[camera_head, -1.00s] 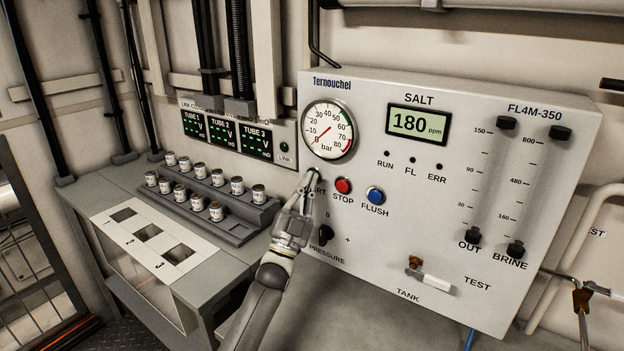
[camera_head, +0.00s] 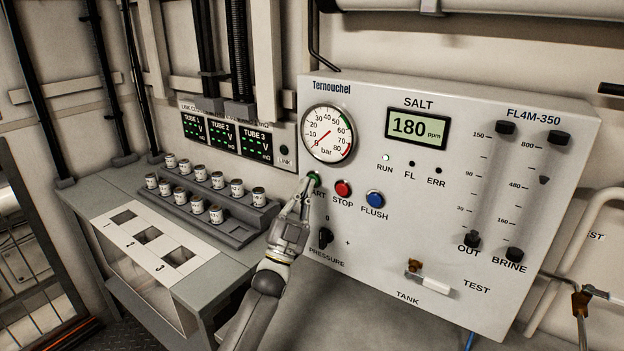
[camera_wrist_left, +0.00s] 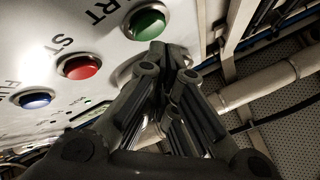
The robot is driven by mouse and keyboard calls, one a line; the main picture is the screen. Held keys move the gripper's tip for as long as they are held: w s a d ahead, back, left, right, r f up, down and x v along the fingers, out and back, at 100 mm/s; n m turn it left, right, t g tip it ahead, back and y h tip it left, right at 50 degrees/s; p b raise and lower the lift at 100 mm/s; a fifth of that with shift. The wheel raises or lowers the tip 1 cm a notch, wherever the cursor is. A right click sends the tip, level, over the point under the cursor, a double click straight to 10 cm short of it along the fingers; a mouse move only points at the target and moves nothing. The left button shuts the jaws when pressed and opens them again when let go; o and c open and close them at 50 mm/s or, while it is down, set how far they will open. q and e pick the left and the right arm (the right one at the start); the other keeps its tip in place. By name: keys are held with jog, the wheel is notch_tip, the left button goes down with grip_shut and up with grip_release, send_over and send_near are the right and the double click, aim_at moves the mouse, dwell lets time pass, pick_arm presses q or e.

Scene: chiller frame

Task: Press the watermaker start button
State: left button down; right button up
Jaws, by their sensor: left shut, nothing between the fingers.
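The green start button (camera_head: 314,179) is on the white watermaker panel (camera_head: 450,230), below the pressure gauge (camera_head: 328,133). My left gripper (camera_head: 305,183) is shut and empty, its fingertips just left of and below the button, partly covering the START label. In the left wrist view, the green button (camera_wrist_left: 149,21) shows whole just beyond the closed fingertips (camera_wrist_left: 166,55). I cannot tell if they touch. The RUN lamp (camera_head: 386,157) is lit; FL and ERR are dark. The display (camera_head: 417,127) reads 180 ppm. The gauge needle is near 0. My right gripper is not in view.
The red stop button (camera_head: 343,188) and blue flush button (camera_head: 375,198) are close to the right of the start button. The pressure knob (camera_head: 326,236) is below. A rack with several small jars (camera_head: 215,204) stands on the bench to the left.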

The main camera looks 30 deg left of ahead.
pick_arm(q)
jog(key=shift+s, duration=0.15)
jog(key=s+p, duration=0.1)
jog(key=s, duration=0.1)
jog(key=s+p, duration=0.1)
jog(key=s, duration=0.2)
jog(key=shift+a, duration=0.2)
dwell(1.0)
